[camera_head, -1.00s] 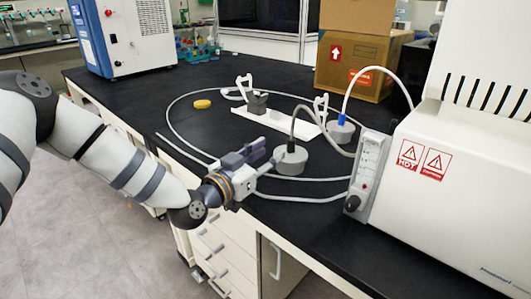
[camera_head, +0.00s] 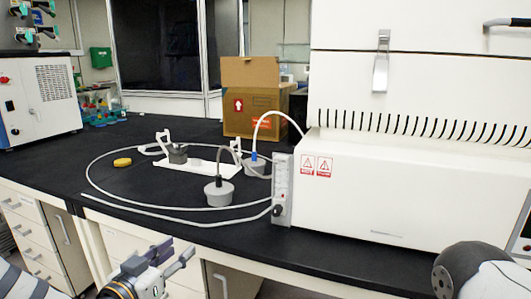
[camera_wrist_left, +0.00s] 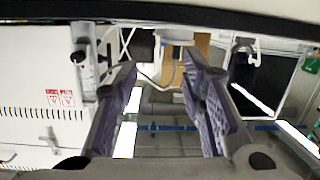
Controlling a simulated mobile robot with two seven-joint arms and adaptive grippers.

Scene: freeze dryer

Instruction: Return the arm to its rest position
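My left gripper (camera_head: 178,258) is at the bottom of the head view, in front of the bench's front edge and below the grey hose on it. In the left wrist view its two purple-padded fingers (camera_wrist_left: 160,85) stand apart with nothing between them. Most of my left arm is cut off at the lower left of the head view. A dark joint and pale link of my right arm (camera_head: 470,272) show at the lower right; my right gripper is out of view.
The black bench (camera_head: 60,170) carries a white machine (camera_head: 410,190) with warning labels at right, a cardboard box (camera_head: 255,113) behind, and a looped hose around grey round parts (camera_head: 219,195) and a white tray (camera_head: 176,165). A yellow object (camera_head: 122,162) lies at left.

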